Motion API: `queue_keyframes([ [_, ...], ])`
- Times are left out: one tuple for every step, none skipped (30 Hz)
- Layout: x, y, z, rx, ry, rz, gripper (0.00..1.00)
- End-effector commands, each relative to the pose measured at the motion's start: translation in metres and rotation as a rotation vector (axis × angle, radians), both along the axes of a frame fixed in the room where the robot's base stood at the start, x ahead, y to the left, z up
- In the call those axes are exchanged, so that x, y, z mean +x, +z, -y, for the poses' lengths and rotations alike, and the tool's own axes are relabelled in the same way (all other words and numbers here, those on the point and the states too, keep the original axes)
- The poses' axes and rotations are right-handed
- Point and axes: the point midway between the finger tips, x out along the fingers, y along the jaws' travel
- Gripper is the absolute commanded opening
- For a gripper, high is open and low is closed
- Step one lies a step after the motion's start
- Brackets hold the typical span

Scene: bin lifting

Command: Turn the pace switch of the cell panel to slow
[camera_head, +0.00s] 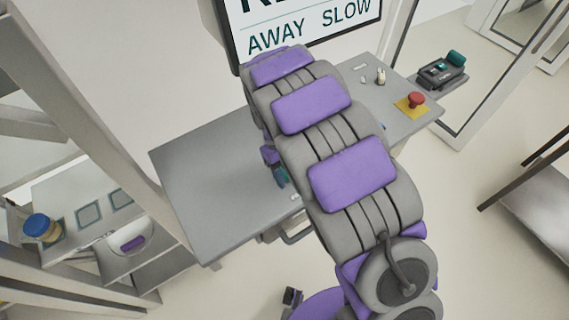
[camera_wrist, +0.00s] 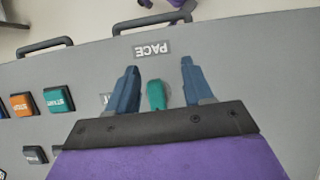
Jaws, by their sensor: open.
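The pace switch is a green knob (camera_wrist: 157,96) on the grey cell panel (camera_wrist: 240,60), in the wrist view. The PACE label (camera_wrist: 152,49) reads upside down beyond it. My gripper (camera_wrist: 158,75) is open, with one blue finger on each side of the knob and a gap on both sides. A small label left of the knob is partly hidden by the left finger. In the head view my arm covers much of the panel (camera_head: 195,165) and the switch is hidden. Part of my gripper (camera_head: 280,177) shows beside the arm there.
Orange (camera_wrist: 21,104) and green (camera_wrist: 59,99) push buttons sit left of the switch. Two dark handles (camera_wrist: 45,46) line the panel edge. A red stop button (camera_head: 416,99) on a yellow plate is at the panel's right. A screen (camera_head: 300,30) reads "AWAY SLOW".

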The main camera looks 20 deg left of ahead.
Motion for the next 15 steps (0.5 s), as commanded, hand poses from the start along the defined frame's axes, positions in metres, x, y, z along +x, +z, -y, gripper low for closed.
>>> queue_keyframes([
  [-0.006, 0.002, 0.004, 0.000, 0.000, 0.001, 0.51],
  [-0.009, 0.002, 0.005, 0.001, 0.002, 0.002, 0.51],
  [-0.014, 0.002, 0.008, 0.001, 0.002, 0.002, 0.51],
  [-0.018, 0.002, 0.011, 0.000, 0.001, 0.000, 0.51],
  [-0.022, 0.003, 0.014, -0.002, 0.001, -0.002, 0.51],
  [-0.027, 0.004, 0.017, -0.001, 0.001, -0.002, 0.51],
  [-0.030, 0.004, 0.019, -0.001, 0.001, 0.000, 0.51],
  [-0.034, 0.005, 0.021, 0.000, 0.001, 0.001, 0.51],
  [-0.039, 0.005, 0.024, 0.000, 0.001, 0.001, 0.51],
  [-0.043, 0.005, 0.027, 0.000, 0.001, 0.000, 0.51],
  [-0.047, 0.005, 0.029, -0.001, 0.000, 0.001, 0.51],
  [-0.052, 0.006, 0.032, 0.000, 0.000, 0.000, 0.51],
  [-0.056, 0.007, 0.035, 0.000, 0.000, 0.000, 0.51],
  [-0.060, 0.007, 0.037, -0.001, 0.000, -0.001, 0.51],
  [-0.065, 0.008, 0.041, -0.002, 0.000, -0.001, 0.51],
])
